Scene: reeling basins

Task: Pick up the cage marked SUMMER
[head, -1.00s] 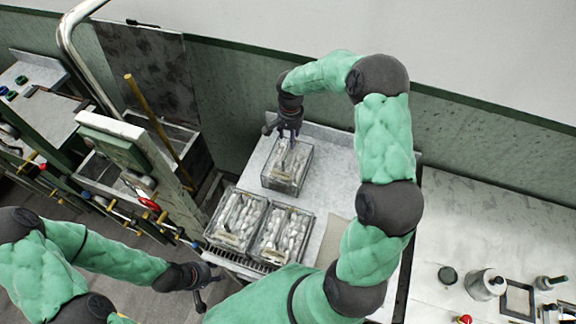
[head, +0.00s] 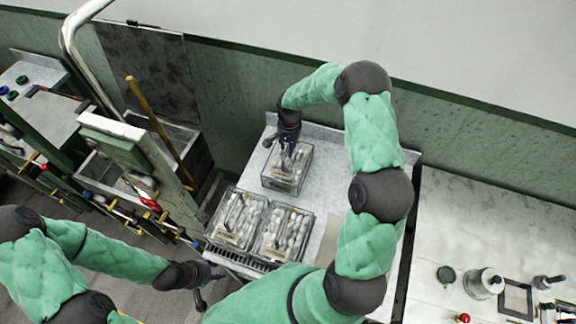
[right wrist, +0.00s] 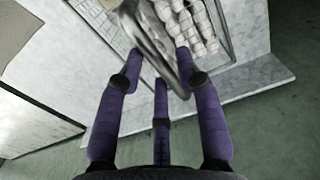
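Three wire cages filled with pale cocoons stand on the grey counter. One cage (head: 287,180) is at the back, and a left front cage (head: 237,221) and a right front cage (head: 283,236) stand side by side. No marking is legible, so I cannot tell which reads SUMMER. My right gripper (head: 288,148) is over the back cage. In the right wrist view, its purple fingers (right wrist: 158,72) are spread, with a cage's metal handle (right wrist: 150,38) between and just beyond the tips. My left gripper (head: 208,284) is open and empty, low at the left front.
The counter (head: 330,165) has bare room right of the back cage, and a wall stands behind it. A basin with a wooden pole (head: 155,125) is to the left. A separate counter (head: 475,220) at the right holds a metal pot (head: 484,283) and small items.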

